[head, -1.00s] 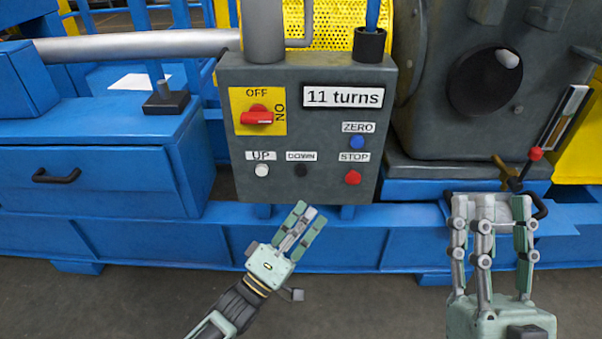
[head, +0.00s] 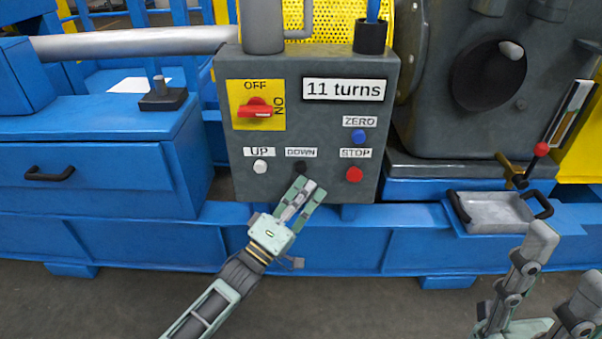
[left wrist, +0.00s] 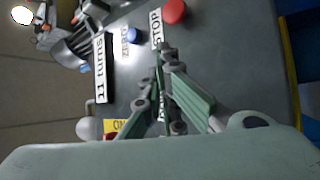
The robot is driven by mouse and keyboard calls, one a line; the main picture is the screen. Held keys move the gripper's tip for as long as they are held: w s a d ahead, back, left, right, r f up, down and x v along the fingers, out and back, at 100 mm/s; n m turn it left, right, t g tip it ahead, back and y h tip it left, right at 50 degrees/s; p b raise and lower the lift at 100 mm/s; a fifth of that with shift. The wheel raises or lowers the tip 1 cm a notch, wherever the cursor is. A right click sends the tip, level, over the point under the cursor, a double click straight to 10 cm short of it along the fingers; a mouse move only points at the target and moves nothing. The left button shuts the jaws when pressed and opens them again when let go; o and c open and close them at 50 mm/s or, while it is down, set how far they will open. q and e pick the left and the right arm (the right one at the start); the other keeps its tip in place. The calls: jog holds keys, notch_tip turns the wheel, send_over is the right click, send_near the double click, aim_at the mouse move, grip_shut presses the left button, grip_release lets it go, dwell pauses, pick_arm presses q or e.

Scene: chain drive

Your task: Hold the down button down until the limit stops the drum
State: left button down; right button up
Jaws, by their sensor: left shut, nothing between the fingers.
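The grey control box (head: 222,110) carries a black DOWN button (head: 301,167) between the white UP button (head: 260,167) and the red STOP button (head: 354,174). Its display (head: 343,90) reads "11 turns". My left gripper (head: 310,184) is shut and empty, its fingertips just below the DOWN button; I cannot tell whether they touch it. In the left wrist view the fingers (left wrist: 166,62) point at the box face and hide the DOWN button, with the red STOP button (left wrist: 173,11) beyond. My right gripper (head: 568,265) is partly cut off at lower right, fingers apart and empty.
A red OFF/ON switch (head: 256,108) and a blue ZERO button (head: 358,137) are on the box. A dark housing with a round disc (head: 488,80) stands at right. A grey tray (head: 495,210) and a red-knobbed lever (head: 541,150) sit below and beside it.

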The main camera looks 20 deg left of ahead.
aim_at(301, 167)
pick_arm(q)
jog(key=shift+w+a, duration=0.15)
jog(key=shift+w, duration=0.5)
dwell(1.0)
jog(key=shift+w+a, duration=0.15)
jog(key=shift+w, duration=0.25)
jog(key=shift+w+a+b, duration=0.15)
jog(key=shift+w+b, duration=0.15)
jog(key=shift+w, duration=0.2)
dwell(5.5)
